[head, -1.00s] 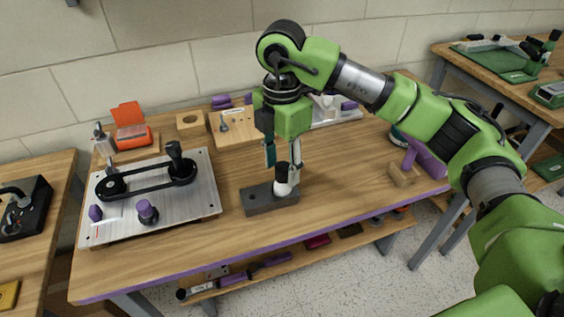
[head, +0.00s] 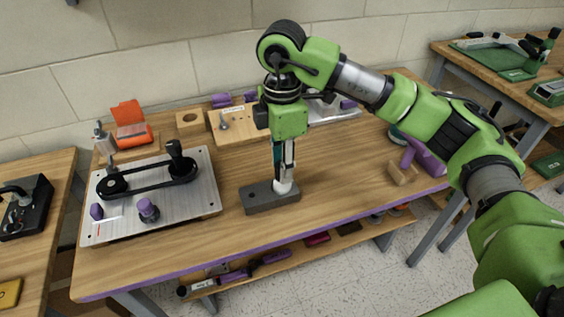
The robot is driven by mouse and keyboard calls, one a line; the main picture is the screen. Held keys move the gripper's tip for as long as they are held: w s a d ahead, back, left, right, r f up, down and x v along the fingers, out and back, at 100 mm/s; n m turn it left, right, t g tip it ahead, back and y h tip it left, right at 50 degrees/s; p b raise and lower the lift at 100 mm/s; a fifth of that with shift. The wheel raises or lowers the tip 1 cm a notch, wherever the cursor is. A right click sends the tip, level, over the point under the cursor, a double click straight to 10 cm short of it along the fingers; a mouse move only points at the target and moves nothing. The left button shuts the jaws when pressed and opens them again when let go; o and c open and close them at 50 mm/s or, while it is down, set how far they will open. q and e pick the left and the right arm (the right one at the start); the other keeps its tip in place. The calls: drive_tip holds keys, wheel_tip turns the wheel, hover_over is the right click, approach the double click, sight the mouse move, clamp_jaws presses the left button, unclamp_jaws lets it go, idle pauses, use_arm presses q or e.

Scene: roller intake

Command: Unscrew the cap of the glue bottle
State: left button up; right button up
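The glue bottle (head: 284,187) is a small white bottle standing upright in a dark grey block (head: 259,199) near the table's front edge. Only its lower white part shows; the cap is hidden behind my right gripper's fingers. My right gripper (head: 284,174) points straight down over the bottle, with its fingertips at the height of the cap. The fingers appear nearly one behind the other, so I cannot tell whether they are shut on the cap or apart from it. My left gripper is not in view.
A metal plate (head: 211,203) with a black belt and pulleys lies to the left. An orange box (head: 133,137), a spray bottle (head: 104,140) and wooden blocks stand at the back. A purple and wooden tool (head: 402,173) lies to the right. The wood around the grey block is clear.

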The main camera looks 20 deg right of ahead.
clamp_jaws()
drive_tip(key=n, duration=0.3)
drive_tip(key=shift+b, duration=0.4)
drive_tip(key=shift+n, duration=0.8)
drive_tip(key=shift+r+p, duration=1.3)
drive_tip(key=shift+r, duration=0.65)
drive_tip(key=shift+r+p, duration=1.05)
drive_tip(key=shift+r, duration=0.55)
